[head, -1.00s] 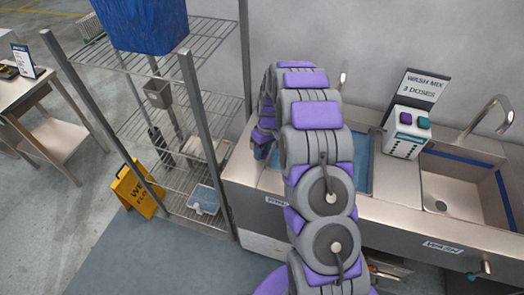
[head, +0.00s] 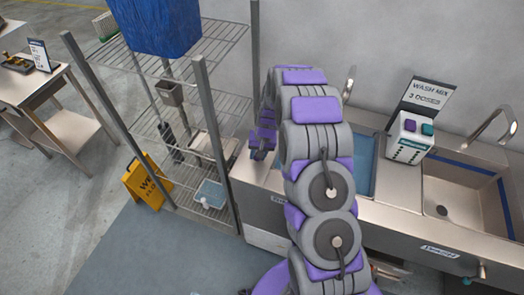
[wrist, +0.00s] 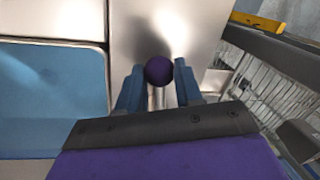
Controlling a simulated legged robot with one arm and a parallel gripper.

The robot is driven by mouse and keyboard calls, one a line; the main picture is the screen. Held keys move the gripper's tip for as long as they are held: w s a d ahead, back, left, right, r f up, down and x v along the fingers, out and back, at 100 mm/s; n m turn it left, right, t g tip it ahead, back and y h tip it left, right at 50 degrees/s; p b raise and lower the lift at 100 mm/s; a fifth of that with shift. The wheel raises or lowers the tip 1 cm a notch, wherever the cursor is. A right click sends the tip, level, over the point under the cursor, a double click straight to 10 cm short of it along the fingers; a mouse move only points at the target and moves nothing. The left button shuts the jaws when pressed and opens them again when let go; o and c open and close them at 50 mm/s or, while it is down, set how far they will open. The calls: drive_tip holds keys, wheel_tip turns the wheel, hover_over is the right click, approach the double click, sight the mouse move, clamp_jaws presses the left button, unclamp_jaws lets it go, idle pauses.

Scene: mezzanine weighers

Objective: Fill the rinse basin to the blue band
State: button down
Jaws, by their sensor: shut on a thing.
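The rinse basin, by its place left of the basin labelled WASH, holds a flat blue surface (head: 366,170) that looks like water, partly behind my arm. The same blue surface fills the left of the wrist view (wrist: 45,95). No blue band shows on its walls there. My gripper (head: 262,142) is at the left end of the sink unit. In the wrist view my gripper (wrist: 158,88) is shut on a round dark purple ball (wrist: 158,70) between its blue fingers, over bare steel beside the basin. I cannot tell whether the ball is fixed to something.
The wash basin (head: 490,200) at right is empty, with a drain and a blue band. A white dispenser (head: 408,140) with purple and teal buttons stands between basins, before a sign (head: 427,95) reading WASH MIX 3 DOSES. A wire rack (head: 205,75) and yellow floor sign (head: 147,182) stand left.

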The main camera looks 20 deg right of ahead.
drive_tip(key=shift+w+a+r+m+p, duration=0.1)
drive_tip(key=shift+w+a+m+p, duration=0.2)
drive_tip(key=shift+m, duration=0.25)
drive_tip(key=shift+w+a+r+m+p, duration=0.15)
drive_tip(key=shift+a+m+p, duration=0.15)
drive_tip(key=shift+m, duration=0.25)
drive_tip(key=shift+f, duration=0.1)
drive_tip(key=c, duration=0.8)
unclamp_jaws()
drive_tip(key=shift+f, duration=0.1)
drive_tip(key=shift+o, duration=0.2)
drive_tip(key=s+d+r, duration=0.1)
drive_tip(key=d+r, duration=0.2)
drive_tip(key=r, duration=1.4)
drive_tip(key=shift+s+p, duration=0.2)
drive_tip(key=shift+p, duration=0.1)
